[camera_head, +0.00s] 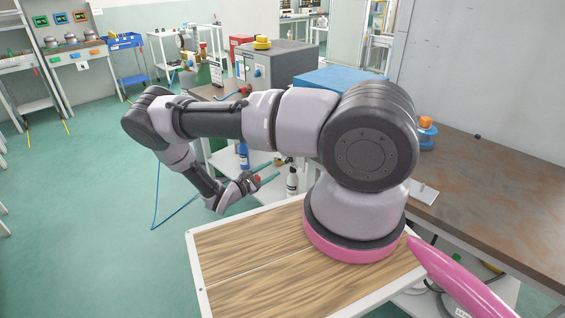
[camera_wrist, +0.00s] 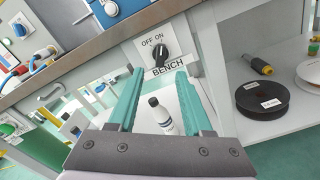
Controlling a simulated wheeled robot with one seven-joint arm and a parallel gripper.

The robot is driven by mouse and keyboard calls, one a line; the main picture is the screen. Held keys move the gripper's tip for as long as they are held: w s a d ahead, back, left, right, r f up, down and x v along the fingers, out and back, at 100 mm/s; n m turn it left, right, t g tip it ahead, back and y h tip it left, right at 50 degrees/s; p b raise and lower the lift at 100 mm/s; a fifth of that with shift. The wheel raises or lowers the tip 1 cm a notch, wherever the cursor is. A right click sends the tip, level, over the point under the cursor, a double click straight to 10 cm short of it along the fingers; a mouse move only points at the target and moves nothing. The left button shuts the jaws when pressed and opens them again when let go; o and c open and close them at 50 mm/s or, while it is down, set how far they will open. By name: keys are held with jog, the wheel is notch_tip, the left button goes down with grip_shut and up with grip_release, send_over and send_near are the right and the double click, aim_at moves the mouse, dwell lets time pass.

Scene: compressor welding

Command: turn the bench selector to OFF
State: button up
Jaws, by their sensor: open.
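The bench selector (camera_wrist: 160,52) is a black rotary knob on a white plate marked OFF and ON, with a BENCH label below it. In the wrist view it is under the bench edge, just beyond my fingertips and a little above the gap between them. In the head view my gripper (camera_head: 268,175) is low beside the bench; the selector cannot be made out there.
The bench edge (camera_wrist: 100,45) runs above the selector. A white bottle (camera_wrist: 160,115) stands below, seen between the fingers. A shelf at right holds a black spool (camera_wrist: 266,97) and a yellow-black tool (camera_wrist: 257,64). A blue hose (camera_wrist: 40,68) hangs at left.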

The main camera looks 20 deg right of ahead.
aim_at(287, 161)
jog(key=x, duration=0.7)
jog(key=shift+w+d, duration=0.1)
jog(key=shift+d, duration=0.2)
grip_shut()
